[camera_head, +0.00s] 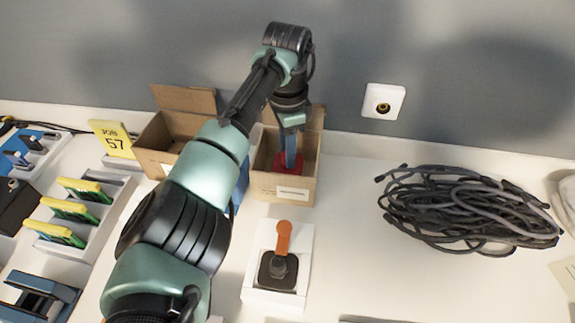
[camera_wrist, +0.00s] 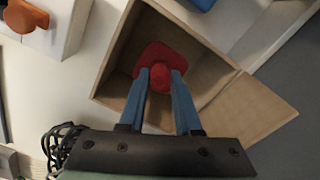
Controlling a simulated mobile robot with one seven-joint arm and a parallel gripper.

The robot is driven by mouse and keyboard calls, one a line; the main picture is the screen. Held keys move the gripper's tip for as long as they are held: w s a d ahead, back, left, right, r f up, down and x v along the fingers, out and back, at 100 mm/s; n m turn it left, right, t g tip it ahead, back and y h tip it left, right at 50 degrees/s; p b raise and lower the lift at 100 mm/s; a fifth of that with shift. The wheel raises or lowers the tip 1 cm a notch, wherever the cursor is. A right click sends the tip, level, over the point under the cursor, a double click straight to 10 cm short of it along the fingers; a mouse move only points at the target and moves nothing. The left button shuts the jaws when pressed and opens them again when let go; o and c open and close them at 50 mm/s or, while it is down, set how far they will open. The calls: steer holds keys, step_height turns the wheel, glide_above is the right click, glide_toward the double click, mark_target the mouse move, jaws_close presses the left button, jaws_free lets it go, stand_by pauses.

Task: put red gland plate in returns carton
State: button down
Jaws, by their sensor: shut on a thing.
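The red gland plate (camera_wrist: 153,55) is between the blue fingers of my gripper (camera_wrist: 160,78) in the wrist view, held by its round red middle. In the head view the red plate (camera_head: 289,160) shows inside the right open carton (camera_head: 283,187), which has a white label on its front. My gripper (camera_head: 289,150) reaches down into this carton from above, shut on the plate. Whether the plate touches the carton floor I cannot tell. The label's text is too small to read.
Another open carton (camera_head: 158,133) stands to the left, partly behind my arm. An orange-handled switch (camera_head: 282,240) on a white base is in front. A coil of dark cable (camera_head: 465,210) lies right. Yellow-topped parts (camera_head: 70,210) stand in a rack at left.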

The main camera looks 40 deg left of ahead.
steer(key=shift+f+b, duration=0.3)
steer(key=shift+f, duration=1.9)
steer(key=shift+f, duration=0.1)
steer(key=c, duration=0.6)
jaws_free()
step_height(320, 180, up, 12)
steer(key=shift+r+p, duration=0.15)
steer(key=shift+p, duration=0.8)
